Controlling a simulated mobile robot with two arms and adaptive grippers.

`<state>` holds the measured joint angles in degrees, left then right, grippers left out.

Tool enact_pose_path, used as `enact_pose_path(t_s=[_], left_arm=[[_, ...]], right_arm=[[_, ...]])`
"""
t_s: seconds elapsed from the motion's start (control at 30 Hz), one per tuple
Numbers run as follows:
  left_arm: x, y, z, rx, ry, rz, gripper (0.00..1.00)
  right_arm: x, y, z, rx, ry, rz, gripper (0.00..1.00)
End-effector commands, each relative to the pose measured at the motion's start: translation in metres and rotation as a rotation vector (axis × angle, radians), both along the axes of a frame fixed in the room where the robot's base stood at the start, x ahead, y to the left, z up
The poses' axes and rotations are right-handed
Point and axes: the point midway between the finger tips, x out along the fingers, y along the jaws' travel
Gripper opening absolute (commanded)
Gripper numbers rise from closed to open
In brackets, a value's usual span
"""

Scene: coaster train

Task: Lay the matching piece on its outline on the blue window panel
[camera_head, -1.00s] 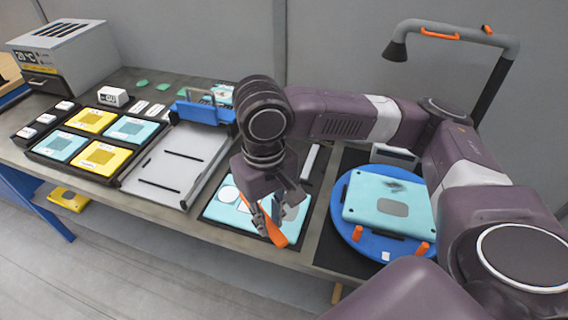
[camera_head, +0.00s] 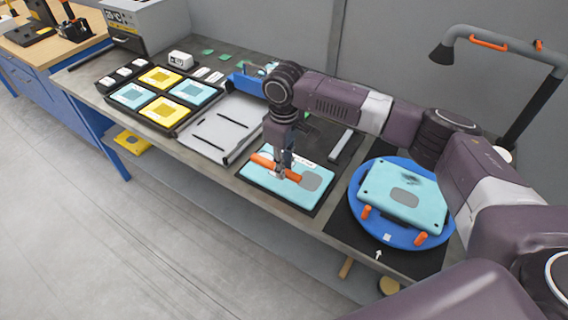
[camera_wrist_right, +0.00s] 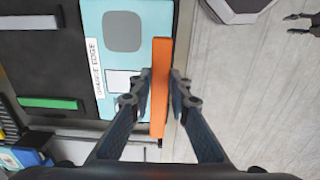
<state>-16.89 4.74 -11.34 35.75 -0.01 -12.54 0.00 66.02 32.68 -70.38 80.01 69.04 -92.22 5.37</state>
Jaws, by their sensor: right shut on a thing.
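A light-blue panel (camera_head: 283,191) lies on the bench below my right gripper, with a grey rounded-square mark (camera_head: 311,180) on it. It also shows in the right wrist view (camera_wrist_right: 143,62), with a label strip, the grey mark (camera_wrist_right: 123,31) and a white rectangle. My right gripper (camera_head: 281,174) is shut on a long orange tool (camera_head: 263,160) above the panel. In the right wrist view the tool (camera_wrist_right: 160,88) runs along the panel's edge between the fingers. I cannot tell whether it touches the panel. My left gripper is not in view.
A second light-blue panel (camera_head: 385,187) rests on a blue round turntable (camera_head: 357,187) with orange pegs at the right. A grey tray (camera_head: 222,127) and a black holder with yellow and blue panels (camera_head: 160,78) stand left. A lamp arches over the right.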

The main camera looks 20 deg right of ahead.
Motion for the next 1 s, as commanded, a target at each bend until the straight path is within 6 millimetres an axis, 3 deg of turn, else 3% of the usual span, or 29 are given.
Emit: enact_pose_path(t_s=[0.2, 0.67, 1.0], left_arm=[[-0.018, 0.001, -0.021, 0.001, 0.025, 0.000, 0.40], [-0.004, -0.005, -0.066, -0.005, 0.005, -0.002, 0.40], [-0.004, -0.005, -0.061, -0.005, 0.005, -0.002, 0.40]], right_arm=[[0.000, 0.000, -0.017, 0.000, -0.001, -0.001, 0.00], [0.000, 0.000, -0.057, 0.001, -0.002, -0.001, 0.00], [0.000, 0.000, -0.072, 0.001, 0.001, -0.003, 0.00]])
